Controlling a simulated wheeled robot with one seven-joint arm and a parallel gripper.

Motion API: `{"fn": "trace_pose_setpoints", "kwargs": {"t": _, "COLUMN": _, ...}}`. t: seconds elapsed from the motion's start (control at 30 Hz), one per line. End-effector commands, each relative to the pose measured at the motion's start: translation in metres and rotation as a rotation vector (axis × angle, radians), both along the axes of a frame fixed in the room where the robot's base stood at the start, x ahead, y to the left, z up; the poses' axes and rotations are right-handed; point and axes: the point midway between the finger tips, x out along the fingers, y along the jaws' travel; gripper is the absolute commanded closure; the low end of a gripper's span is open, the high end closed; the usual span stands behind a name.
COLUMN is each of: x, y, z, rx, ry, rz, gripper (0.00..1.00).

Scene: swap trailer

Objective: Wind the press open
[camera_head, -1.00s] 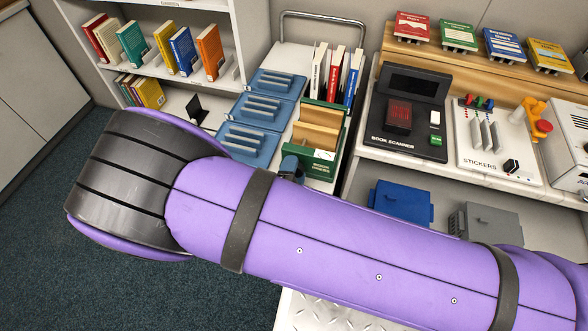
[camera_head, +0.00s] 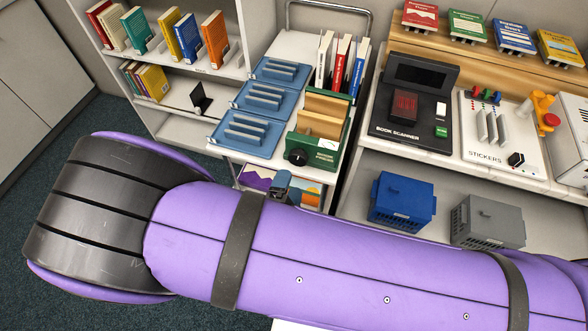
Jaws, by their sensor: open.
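The press (camera_head: 331,145) is a green box with light wooden boards inside, standing on the white cart in the middle of the view. A round black knob (camera_head: 297,157) with a pale mark is on its front left. The gap between its boards is hard to judge from here. A small blue-grey part of my gripper (camera_head: 281,180) shows past my purple arm, just below and left of the knob and apparently apart from it. The rest of the gripper is hidden behind the arm. I see nothing held in it.
Blue trays (camera_head: 244,133) with slotted racks stand left of the press, and upright books (camera_head: 340,65) stand behind it. A picture book (camera_head: 256,180) lies below the press. The book scanner (camera_head: 412,105) and sticker unit (camera_head: 490,130) are right. A bookshelf (camera_head: 180,128) stands left.

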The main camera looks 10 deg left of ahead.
Motion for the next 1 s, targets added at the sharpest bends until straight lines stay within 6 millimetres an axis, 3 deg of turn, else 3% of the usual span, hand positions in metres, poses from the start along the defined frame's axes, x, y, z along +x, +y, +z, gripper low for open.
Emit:
{"fn": "trace_pose_setpoints", "kwargs": {"t": 0.1, "x": -0.016, "y": 0.001, "z": -0.001, "rx": 0.0, "ry": 0.002, "rz": 0.002, "gripper": 0.18}}
{"fn": "trace_pose_setpoints", "kwargs": {"t": 0.3, "x": -0.027, "y": 0.001, "z": -0.002, "rx": 0.0, "ry": 0.0, "rz": 0.0, "gripper": 0.18}}
{"fn": "trace_pose_setpoints", "kwargs": {"t": 0.87, "x": -0.027, "y": 0.001, "z": -0.001, "rx": 0.002, "ry": 0.001, "rz": -0.001, "gripper": 0.18}}
{"fn": "trace_pose_setpoints", "kwargs": {"t": 1.0, "x": -0.018, "y": -0.002, "z": 0.011, "rx": 0.057, "ry": 0.007, "rz": -0.05, "gripper": 0.18}}
